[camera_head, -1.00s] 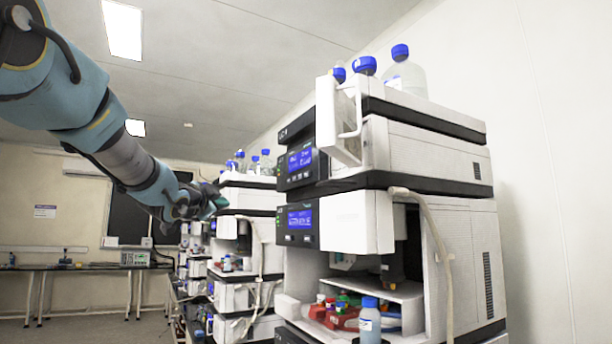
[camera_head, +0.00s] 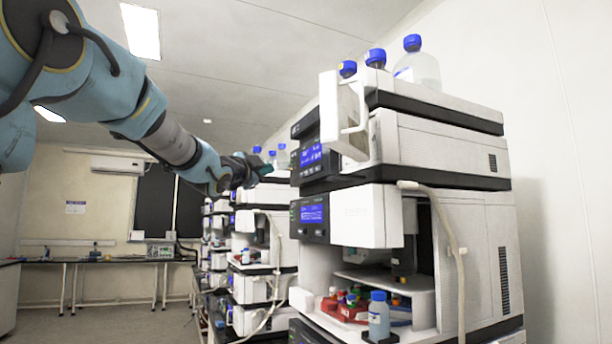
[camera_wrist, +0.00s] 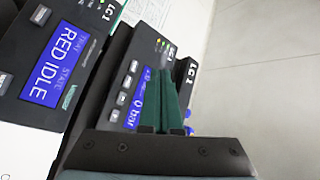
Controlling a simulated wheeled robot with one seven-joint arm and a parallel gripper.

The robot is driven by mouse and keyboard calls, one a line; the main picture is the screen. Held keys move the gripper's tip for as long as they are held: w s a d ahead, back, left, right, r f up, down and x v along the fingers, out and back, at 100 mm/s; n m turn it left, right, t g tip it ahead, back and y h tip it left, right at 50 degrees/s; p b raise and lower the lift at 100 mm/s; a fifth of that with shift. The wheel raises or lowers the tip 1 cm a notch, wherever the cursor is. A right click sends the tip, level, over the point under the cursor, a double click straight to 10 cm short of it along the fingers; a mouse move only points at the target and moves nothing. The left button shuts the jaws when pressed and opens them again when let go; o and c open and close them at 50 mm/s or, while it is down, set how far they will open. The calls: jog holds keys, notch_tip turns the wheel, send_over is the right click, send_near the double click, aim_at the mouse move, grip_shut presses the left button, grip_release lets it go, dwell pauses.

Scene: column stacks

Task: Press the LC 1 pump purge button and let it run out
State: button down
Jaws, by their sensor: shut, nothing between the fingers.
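The LC 1 panel with a blue "0 bar" screen (camera_wrist: 140,98) and a row of grey buttons (camera_wrist: 122,98) shows sideways in the wrist view. The button labels are too small to read, so I cannot tell which is purge. My gripper (camera_wrist: 170,75) is shut and empty; its green fingers stand in front of the panel and cover part of the screen's right side. I cannot tell whether they touch it. In the head view my gripper (camera_head: 262,166) is left of the near stack's upper panel (camera_head: 312,156).
A second panel (camera_wrist: 58,65) reads "TRAY STATE RED IDLE". In the head view, a lower panel (camera_head: 310,217) sits under the upper one. An open white door (camera_head: 343,115) juts out from the near stack. Blue-capped bottles (camera_head: 420,64) stand on top. More stacks stand behind; open floor lies left.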

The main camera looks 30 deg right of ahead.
aim_at(307, 173)
jog(key=s+d+b, duration=0.1)
jog(key=d+b, duration=0.2)
jog(key=d, duration=0.4)
jog(key=shift+d, duration=0.3)
dwell(1.8)
jog(key=shift+d+b, duration=0.45)
jog(key=shift+s+d, duration=0.1)
jog(key=shift+d, duration=0.25)
dwell(0.6)
jog(key=shift+a, duration=0.8)
